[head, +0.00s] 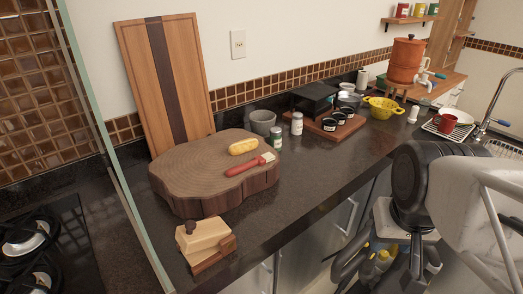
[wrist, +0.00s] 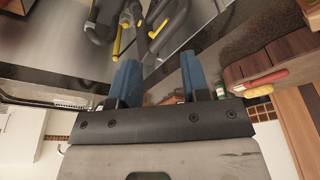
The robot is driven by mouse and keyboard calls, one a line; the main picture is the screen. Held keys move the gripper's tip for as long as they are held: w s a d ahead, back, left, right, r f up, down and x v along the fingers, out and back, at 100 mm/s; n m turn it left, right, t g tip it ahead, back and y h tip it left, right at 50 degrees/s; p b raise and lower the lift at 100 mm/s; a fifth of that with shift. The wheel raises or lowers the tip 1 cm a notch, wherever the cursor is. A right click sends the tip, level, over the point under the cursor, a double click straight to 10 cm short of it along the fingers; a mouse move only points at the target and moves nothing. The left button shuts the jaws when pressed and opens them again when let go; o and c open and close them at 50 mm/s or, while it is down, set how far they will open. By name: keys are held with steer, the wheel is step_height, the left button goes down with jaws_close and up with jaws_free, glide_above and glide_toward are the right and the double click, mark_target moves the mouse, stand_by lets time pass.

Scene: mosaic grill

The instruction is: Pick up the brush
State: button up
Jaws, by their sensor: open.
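The brush (head: 245,168) has a red handle and a pale head. It lies on top of the thick round wooden slab (head: 170,182) on the dark counter, in front of a yellow bread-like item (head: 243,146). In the wrist view the red brush (wrist: 264,81) shows at the right edge, on the slab's side. My gripper (wrist: 159,60) shows two blue fingers spread apart with nothing between them. It is well away from the brush. In the head view my arm fills the right edge and I cannot make out the fingers.
A wooden block item (head: 203,235) stands at the counter's front left. Small jars (head: 297,123), a grey cup (head: 262,122) and a dark grill stand (head: 316,101) are behind and right of the slab. A tall board (head: 188,75) leans on the wall.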

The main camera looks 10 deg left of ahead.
steer(key=shift+o, duration=1.3)
steer(key=w+a+r+m+g, duration=0.1)
steer(key=w+a+m, duration=0.1)
steer(key=w+a, duration=0.6)
steer(key=w+a+r+m, duration=0.1)
steer(key=w+a+m, duration=0.3)
steer(key=w, duration=0.8)
steer(key=w+a+f+m, duration=0.1)
steer(key=w+a+f, duration=0.1)
steer(key=w+a, duration=0.2)
steer(key=w+a+f+m+g, duration=0.1)
steer(key=w+a, duration=0.3)
steer(key=a, duration=0.5)
steer(key=w+a+f+m, duration=0.1)
steer(key=w+a+f, duration=0.2)
steer(key=w+a, duration=0.2)
steer(key=shift+w+a+f+g, duration=0.15)
steer(key=shift+a+g, duration=0.15)
steer(key=shift+a, duration=1.05)
steer(key=shift+a+f, duration=0.15)
steer(key=shift+a, duration=0.25)
